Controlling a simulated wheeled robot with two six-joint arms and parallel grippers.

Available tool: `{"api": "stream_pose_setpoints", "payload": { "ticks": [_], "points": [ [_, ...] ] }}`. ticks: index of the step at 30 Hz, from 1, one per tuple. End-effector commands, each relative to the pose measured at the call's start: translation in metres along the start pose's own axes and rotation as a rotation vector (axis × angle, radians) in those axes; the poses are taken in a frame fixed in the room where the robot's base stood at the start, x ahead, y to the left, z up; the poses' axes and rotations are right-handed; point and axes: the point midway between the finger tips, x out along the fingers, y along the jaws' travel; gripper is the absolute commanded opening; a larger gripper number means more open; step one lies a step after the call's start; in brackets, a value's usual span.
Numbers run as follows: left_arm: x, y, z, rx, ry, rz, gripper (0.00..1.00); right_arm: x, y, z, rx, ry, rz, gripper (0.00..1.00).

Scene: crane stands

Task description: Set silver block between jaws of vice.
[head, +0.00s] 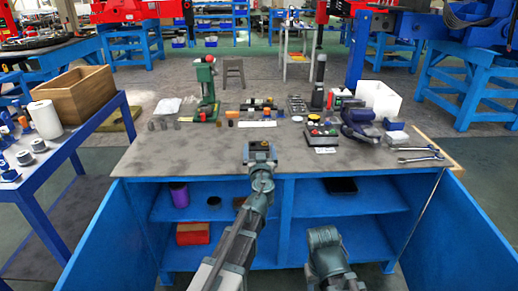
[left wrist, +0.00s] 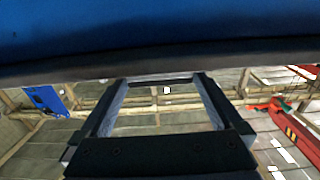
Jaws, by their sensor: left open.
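The blue vice (head: 360,126) stands on the right part of the grey workbench top. A silver-grey block-like piece (head: 396,139) lies just right of the vice; it is too small to tell for sure that it is the silver block. I cannot make out anything between the jaws. My left gripper (head: 262,147) is at the bench's front edge, left of the vice and well apart from it. It is open and empty. In the left wrist view its fingers (left wrist: 160,82) are spread below a blue edge, with the ceiling behind.
The workbench (head: 200,158) has a clear front left area. A green press (head: 207,92), small cylinders (head: 163,125), a button box (head: 321,136), a white bin (head: 379,98) and wrenches (head: 420,155) stand or lie on it. Open blue cabinet doors (head: 425,225) flank the front.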

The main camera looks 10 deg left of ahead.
Motion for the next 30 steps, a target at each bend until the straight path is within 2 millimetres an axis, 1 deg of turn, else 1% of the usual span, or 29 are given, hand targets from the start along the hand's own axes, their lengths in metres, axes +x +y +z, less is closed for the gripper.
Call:
{"api": "stream_pose_setpoints", "payload": {
  "ticks": [1, 5, 12, 15, 19, 27, 30],
  "points": [
    [-0.011, -0.001, 0.000, 0.000, 0.000, 0.001, 1.00, 0.000, 0.000, 0.000, 0.000, 0.000, 0.000, 0.50],
    [-0.035, -0.001, 0.000, 0.000, 0.000, 0.001, 1.00, 0.000, 0.000, 0.000, 0.000, 0.000, 0.000, 0.50],
    [-0.086, -0.002, 0.000, 0.000, 0.000, 0.002, 1.00, 0.000, 0.000, 0.000, 0.000, 0.000, 0.000, 0.50],
    [-0.100, -0.001, 0.000, 0.000, 0.000, 0.001, 1.00, 0.000, 0.000, 0.000, 0.000, 0.000, 0.000, 0.50],
    [-0.108, -0.001, 0.000, 0.000, 0.000, 0.000, 1.00, 0.000, 0.000, 0.000, 0.000, 0.000, 0.000, 0.50],
    [-0.108, -0.001, 0.001, 0.001, -0.002, -0.004, 1.00, 0.000, 0.000, 0.000, 0.000, 0.000, 0.000, 0.50],
    [-0.110, -0.007, 0.007, 0.010, -0.033, -0.045, 1.00, 0.000, 0.000, 0.000, 0.000, 0.000, 0.000, 0.50]
  ]
}}
